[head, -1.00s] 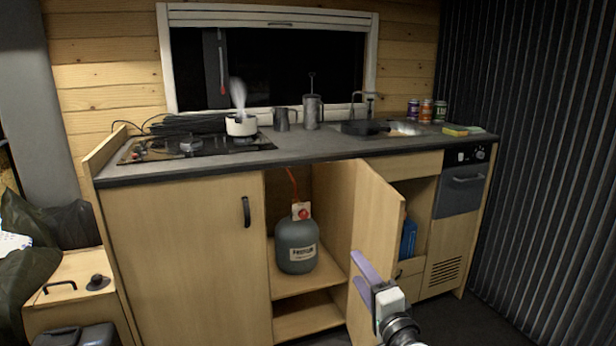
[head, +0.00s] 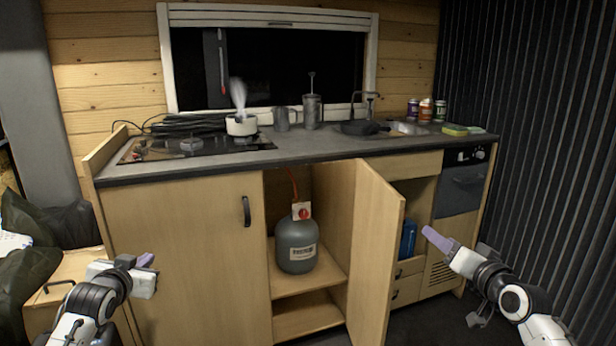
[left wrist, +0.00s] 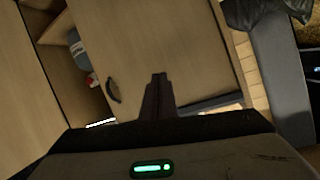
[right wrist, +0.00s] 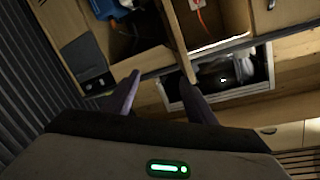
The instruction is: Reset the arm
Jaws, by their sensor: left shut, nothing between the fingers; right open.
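My left gripper (head: 146,261) is at the lower left in the head view, in front of the closed left cabinet door (head: 185,262). It is shut and empty; its fingers also show together in the left wrist view (left wrist: 158,80). My right gripper (head: 428,233) is at the lower right in the head view, in front of the drawers and oven side of the counter. Its fingers stand apart and empty in the right wrist view (right wrist: 163,84). Neither gripper visibly touches anything.
The middle cabinet door (head: 376,250) stands open and juts out between my arms. A grey gas bottle (head: 296,246) with a red knob sits inside the cabinet. A white pot (head: 241,126) steams on the hob. A corrugated dark wall (head: 540,150) is at the right.

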